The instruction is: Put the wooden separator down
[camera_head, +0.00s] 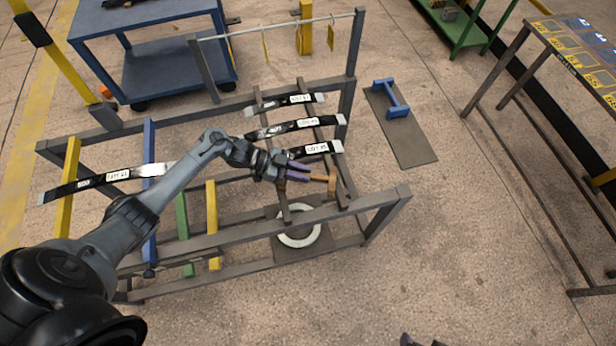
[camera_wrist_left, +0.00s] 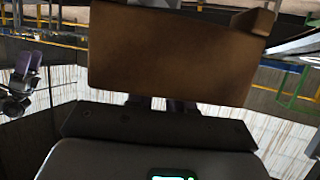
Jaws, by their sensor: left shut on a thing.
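The wooden separator (camera_head: 331,182) is a brown piece held at the tips of the purple fingers of my left gripper (camera_head: 306,173). It is over the right part of the grey rack, beside the dark leaf springs. I cannot tell whether it touches the rack rail. In the left wrist view the separator (camera_wrist_left: 165,55) is a broad brown block that fills the upper middle and hides the fingertips. My right gripper (camera_wrist_left: 22,82) shows small at the left of the left wrist view.
Black labelled leaf springs (camera_head: 303,125) lie across the grey rack (camera_head: 375,203), and a longer one (camera_head: 105,179) lies at left. A pale ring (camera_head: 298,239) is below the rack. A blue cart (camera_head: 175,70) stands behind.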

